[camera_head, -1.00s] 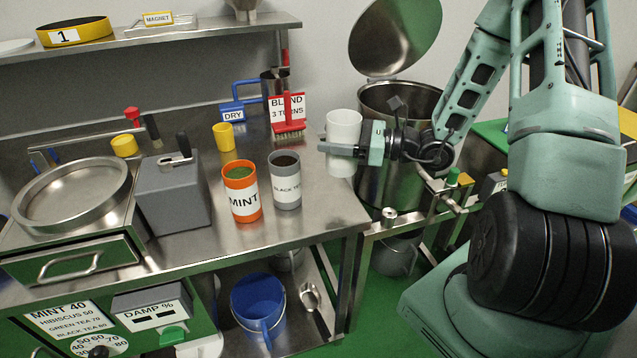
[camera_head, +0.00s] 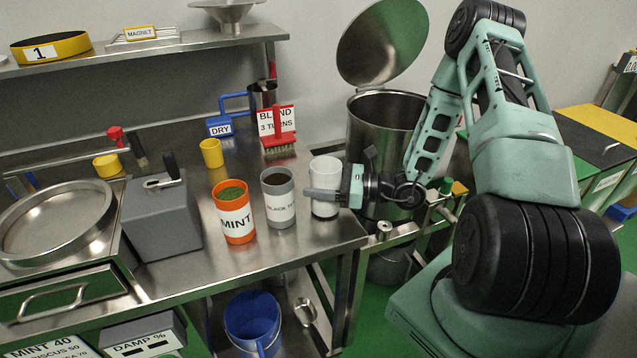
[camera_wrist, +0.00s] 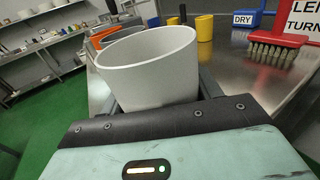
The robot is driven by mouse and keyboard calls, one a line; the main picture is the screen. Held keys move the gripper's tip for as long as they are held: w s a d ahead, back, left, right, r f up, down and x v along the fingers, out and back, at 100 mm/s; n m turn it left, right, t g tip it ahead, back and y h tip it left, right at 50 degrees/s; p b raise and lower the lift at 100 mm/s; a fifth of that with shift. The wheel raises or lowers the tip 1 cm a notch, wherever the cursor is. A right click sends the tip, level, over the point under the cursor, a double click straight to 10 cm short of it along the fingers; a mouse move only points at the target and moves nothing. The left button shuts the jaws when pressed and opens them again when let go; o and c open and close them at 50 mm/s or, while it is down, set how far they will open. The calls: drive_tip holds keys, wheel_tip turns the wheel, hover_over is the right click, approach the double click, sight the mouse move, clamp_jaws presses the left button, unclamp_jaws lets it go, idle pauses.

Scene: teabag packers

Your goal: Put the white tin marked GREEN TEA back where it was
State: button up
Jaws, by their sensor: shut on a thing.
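The white tin (camera_head: 325,172) is upright in my gripper (camera_head: 324,194), at the right end of the steel counter, just right of the grey BLACK TEA tin (camera_head: 278,188). It also shows in the wrist view (camera_wrist: 150,72), between the two fingers of my gripper (camera_wrist: 165,98). Its inside looks pale where I can see it. No GREEN TEA marking is readable on it from here. Its base is at or just above the counter top; I cannot tell whether it touches. The orange MINT tin (camera_head: 234,222) stands left of the grey tin.
A yellow cup (camera_head: 211,153), a blue DRY holder (camera_head: 219,126) and a red brush (camera_head: 279,142) stand behind the tins. A grey box with a lever (camera_head: 160,215) is to the left. A steel bin (camera_head: 384,108) with raised lid stands right of the counter.

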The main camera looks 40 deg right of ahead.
drive_tip(key=shift+f, duration=0.2)
drive_tip(key=shift+f, duration=0.2)
drive_tip(key=o, duration=1)
drive_tip(key=shift+r, duration=0.15)
drive_tip(key=shift+s+d, duration=0.1)
drive_tip(key=shift+d, duration=0.05)
drive_tip(key=b+v, duration=0.2)
drive_tip(key=v, duration=0.9)
drive_tip(key=shift+s+d+r, duration=0.15)
drive_tip(key=shift+s, duration=0.15)
